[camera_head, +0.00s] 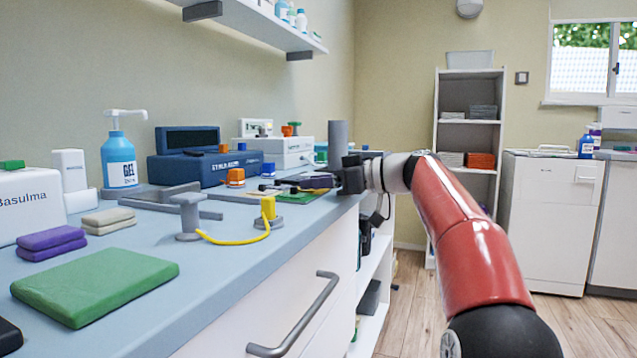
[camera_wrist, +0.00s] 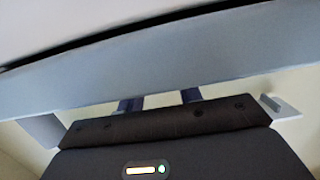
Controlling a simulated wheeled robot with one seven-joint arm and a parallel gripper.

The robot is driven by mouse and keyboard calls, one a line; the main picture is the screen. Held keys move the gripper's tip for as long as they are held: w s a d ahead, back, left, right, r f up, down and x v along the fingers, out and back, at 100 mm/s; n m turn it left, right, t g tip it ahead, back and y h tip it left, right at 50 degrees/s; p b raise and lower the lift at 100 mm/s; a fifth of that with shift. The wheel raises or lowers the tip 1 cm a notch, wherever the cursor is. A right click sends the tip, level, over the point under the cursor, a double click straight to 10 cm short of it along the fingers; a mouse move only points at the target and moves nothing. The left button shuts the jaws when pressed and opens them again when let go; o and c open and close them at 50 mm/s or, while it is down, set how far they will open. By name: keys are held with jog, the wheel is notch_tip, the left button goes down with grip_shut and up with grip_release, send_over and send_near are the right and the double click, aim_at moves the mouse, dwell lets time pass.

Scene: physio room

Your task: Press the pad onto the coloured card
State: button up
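My gripper (camera_head: 283,187) reaches left over the worktop, low above a small green card (camera_head: 297,198). A small dark purple piece (camera_head: 317,181), possibly the pad, shows at the fingers above the card. I cannot tell whether it is gripped, or whether it touches the card. In the wrist view two dark blue-purple fingers (camera_wrist: 161,100) stand apart past the dark gripper body, with a pale area between them. The card cannot be made out there.
A yellow-capped grey post (camera_head: 268,212) with a yellow cord stands in front of the gripper. An orange knob (camera_head: 235,178) and blue device (camera_head: 205,168) stand behind. A green pad (camera_head: 95,285), purple blocks (camera_head: 50,243) and beige blocks (camera_head: 108,221) lie at left.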

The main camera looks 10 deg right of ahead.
jog(key=v, duration=0.8)
jog(key=shift+w, duration=0.1)
